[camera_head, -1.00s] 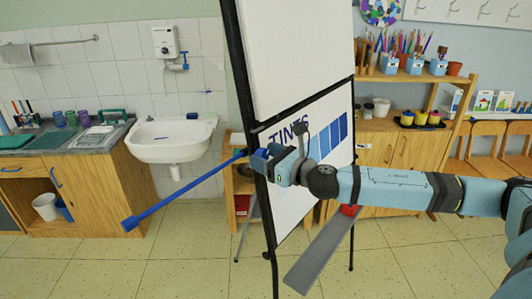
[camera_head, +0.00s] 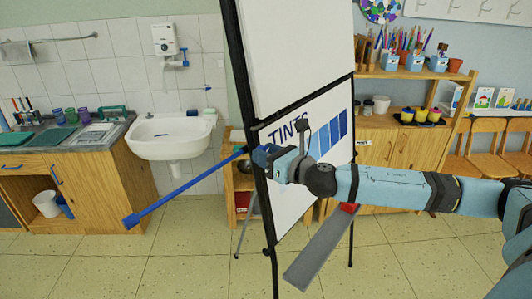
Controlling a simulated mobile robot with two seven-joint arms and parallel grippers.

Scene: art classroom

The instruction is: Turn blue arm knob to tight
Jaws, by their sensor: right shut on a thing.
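The blue arm (camera_head: 185,187) is a long thin bar that slants from the black easel post down to the left. It ends in a small blue block (camera_head: 131,221). My right gripper (camera_head: 266,156) is at the bar's upper end, beside the black post, and is shut on the blue knob there. The gripper hides most of the knob, so its exact position does not show. My left gripper is not in view.
The easel (camera_head: 252,115) carries a white board and a "TINTS" sheet (camera_head: 320,128). A grey tray (camera_head: 319,249) sticks out low in front. A sink (camera_head: 170,136) and wooden cabinet (camera_head: 90,188) stand behind at left, shelves at right. Open tiled floor lies lower left.

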